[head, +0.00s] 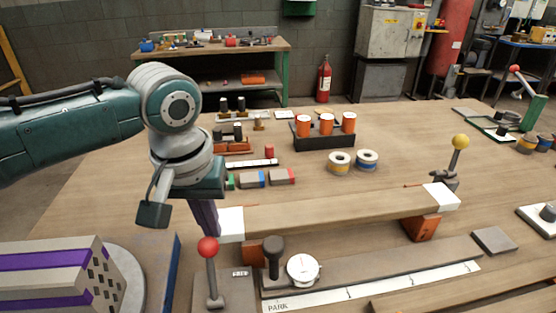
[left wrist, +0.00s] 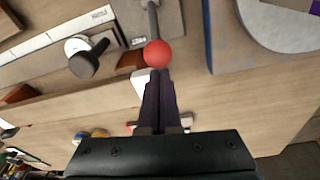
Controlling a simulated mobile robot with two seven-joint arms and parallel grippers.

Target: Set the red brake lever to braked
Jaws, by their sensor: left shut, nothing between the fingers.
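The brake lever's red ball knob (head: 208,247) tops a thin grey rod at the front left. The rod stands nearly upright from a grey base plate (head: 238,288) bearing a small label that seems to read "FREE". The red knob (left wrist: 157,53) also shows in the left wrist view. My left gripper (head: 207,232) points down just behind the knob in the head view, its dark purple fingers shut and empty. In the left wrist view the closed fingertips (left wrist: 160,76) are right beside the knob; I cannot tell whether they touch it. My right gripper is out of view.
A wooden bar with white ends (head: 330,212) lies close to the right of my fingers. A dark knob (head: 273,247) and a round dial (head: 303,269) stand right of the lever. A purple-striped block (head: 60,270) is at left. Another red-knobbed lever (head: 515,70) stands far right.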

